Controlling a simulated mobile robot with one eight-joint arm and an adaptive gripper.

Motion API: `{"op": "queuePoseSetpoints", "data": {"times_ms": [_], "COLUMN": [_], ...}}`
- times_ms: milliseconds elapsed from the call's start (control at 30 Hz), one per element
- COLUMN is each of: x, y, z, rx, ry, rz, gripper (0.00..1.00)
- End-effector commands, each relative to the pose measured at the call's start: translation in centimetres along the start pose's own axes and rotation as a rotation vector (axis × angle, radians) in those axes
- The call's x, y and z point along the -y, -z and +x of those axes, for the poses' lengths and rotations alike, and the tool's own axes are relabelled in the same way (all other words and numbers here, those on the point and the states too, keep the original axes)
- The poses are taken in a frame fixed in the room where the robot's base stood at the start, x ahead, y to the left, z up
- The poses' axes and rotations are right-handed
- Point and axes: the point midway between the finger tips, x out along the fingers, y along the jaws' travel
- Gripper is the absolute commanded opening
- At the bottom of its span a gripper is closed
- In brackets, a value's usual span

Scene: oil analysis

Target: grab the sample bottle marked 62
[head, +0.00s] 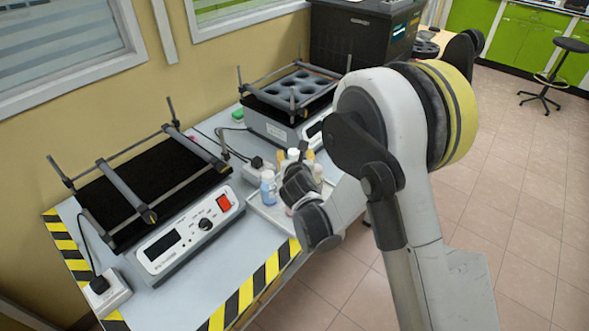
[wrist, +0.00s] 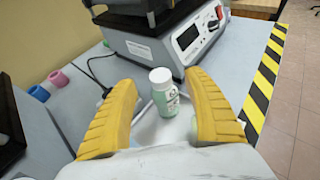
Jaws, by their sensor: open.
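My gripper (wrist: 160,80) is open, with its two yellow fingers spread in the wrist view. A small bottle (wrist: 164,103) with a white cap and a pale label with dark and green print stands upright between and beyond the fingers. Both fingers look apart from it. I cannot read a number on its label. In the head view, a blue-toned bottle (head: 268,188) with a white cap stands on a light tray (head: 262,211) at the bench's front edge. Other bottles there are partly hidden by my wrist, and I cannot read their marks.
A shaker with a black platform and red switch (head: 225,202) stands at left. Another shaker with round holders (head: 292,91) stands behind the bottles. Cables and a power socket (head: 105,293) lie on the bench. Black-yellow tape (head: 259,284) marks its edge.

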Motion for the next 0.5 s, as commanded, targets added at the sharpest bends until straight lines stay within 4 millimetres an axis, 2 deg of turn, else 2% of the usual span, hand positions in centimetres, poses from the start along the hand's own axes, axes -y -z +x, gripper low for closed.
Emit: {"op": "queuePoseSetpoints", "data": {"times_ms": [300,500], "x": [-0.1,-0.1], "y": [0.9,0.6], "z": [4.5,5.8], "rx": [0.0,0.0], "ry": [0.0,0.0], "rz": [0.002,0.001], "gripper": [0.6,0.6]}}
